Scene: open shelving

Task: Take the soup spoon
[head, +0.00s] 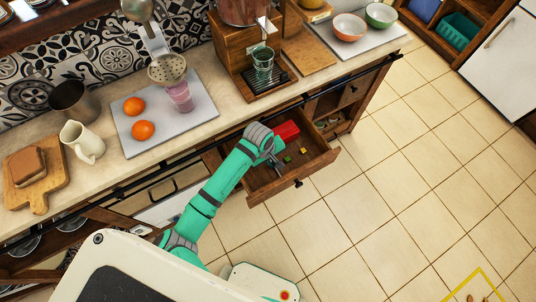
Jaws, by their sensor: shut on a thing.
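My gripper (275,163) is over the open wooden drawer (318,167) below the counter. It is shut on a thin dark thing at its fingertips, which looks like the soup spoon. The thing is small and mostly hidden by the gripper, so its shape is not clear. I cannot tell whether it touches the drawer floor. A red block-like thing (287,131) lies at the back of the drawer, close to the gripper. Small yellow and green pieces (302,150) lie on the drawer floor.
Above the drawer, the counter holds a wooden coffee machine (233,52) with a glass (262,68). To the left are oranges (142,131), a purple cup (180,96) and a cream jug (82,141). Two bowls (349,27) stand at the right. The tiled floor (400,190) right of the drawer is clear.

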